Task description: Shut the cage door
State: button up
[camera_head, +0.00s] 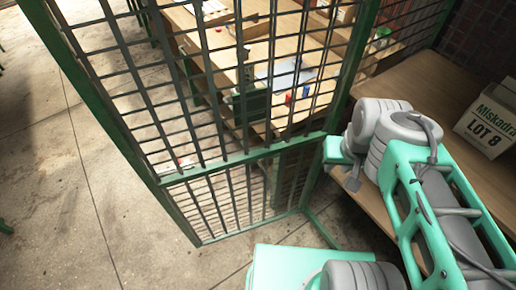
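The cage door (245,157) appears to be the tall panel of dark bars in a green frame, filling the left and middle of the head view. Its bottom edge is just above the concrete floor. It meets a green floor rail (322,229) at an angle near its lower right corner; the latch and hinges cannot be made out. My mint and grey arm comes in from the right. What seems to be my gripper (345,167), a mint block with a dark grey piece, is right of the door's middle rail. Contact and finger opening cannot be told.
A wooden table (425,90) stands at the right, close to my arm, with a box marked "LOT 8" (488,122) on it. Behind the bars is a wooden desk (225,50) with small items. Bare concrete floor (60,190) is free at the left.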

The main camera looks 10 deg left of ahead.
aim_at(253, 105)
jog(key=k, duration=0.45)
jog(key=u, duration=2.45)
jog(key=i, duration=3.3)
jog(key=z, duration=4.6)
